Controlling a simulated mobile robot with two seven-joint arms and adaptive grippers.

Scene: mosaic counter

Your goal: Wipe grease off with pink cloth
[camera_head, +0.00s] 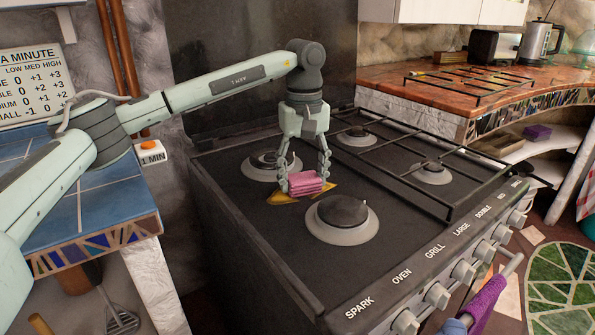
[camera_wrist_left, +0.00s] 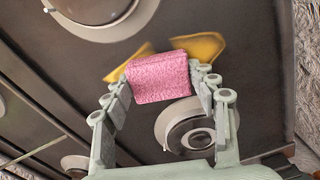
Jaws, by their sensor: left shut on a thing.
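My left gripper (camera_head: 306,178) is shut on a pink cloth (camera_head: 305,184), folded into a small block, low over the black stove top (camera_head: 235,205). In the left wrist view the cloth (camera_wrist_left: 158,79) sits between the two fingers (camera_wrist_left: 160,88). Yellow grease (camera_head: 283,197) shows on the stove top on both sides of the cloth. In the left wrist view one yellow patch (camera_wrist_left: 200,47) lies to its right and another (camera_wrist_left: 128,63) to its left. The cloth hides the middle of the grease. Whether the cloth touches the surface is hard to tell. My right gripper is not in view.
A front burner (camera_head: 341,218) stands close to the right of the cloth, and a back burner (camera_head: 270,164) is just behind. A black pan grate (camera_head: 440,165) covers the right half of the stove. Knobs (camera_head: 436,295) line the front. A purple cloth (camera_head: 487,300) hangs on the oven rail.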

